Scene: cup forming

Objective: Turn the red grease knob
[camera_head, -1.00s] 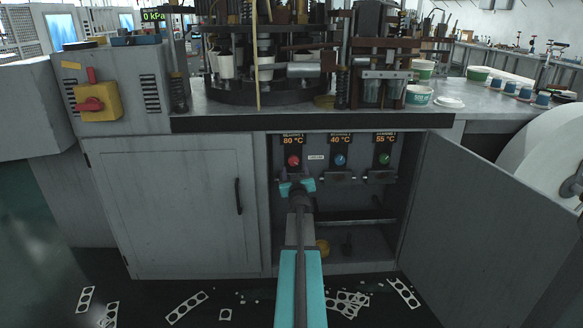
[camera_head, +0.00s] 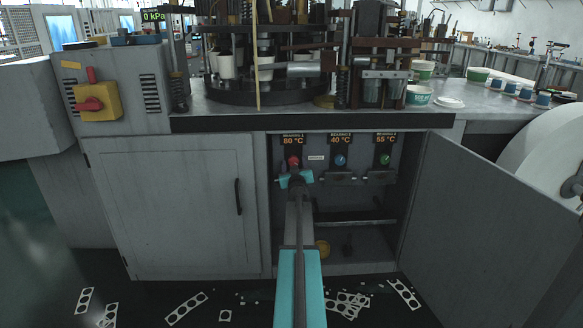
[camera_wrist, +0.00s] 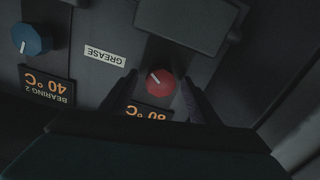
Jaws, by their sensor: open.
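The red grease knob (camera_head: 293,161) is on the panel inside the open cabinet, below the 80 °C display. My gripper (camera_head: 294,176) is just in front of and slightly below it in the head view. In the wrist view the red knob (camera_wrist: 160,81), with a white pointer line, sits between the tips of my open fingers (camera_wrist: 156,92). The picture there is upside down. A gap shows on each side of the knob, and I see no clear contact. A "GREASE" label (camera_wrist: 105,56) is beside the knob.
A blue knob (camera_head: 340,160) under 40 °C and a green knob (camera_head: 384,160) under 55 °C are to the right. The open cabinet door (camera_head: 480,215) stands at the right, the closed door (camera_head: 175,210) at the left. Punched scraps (camera_head: 186,307) lie on the floor.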

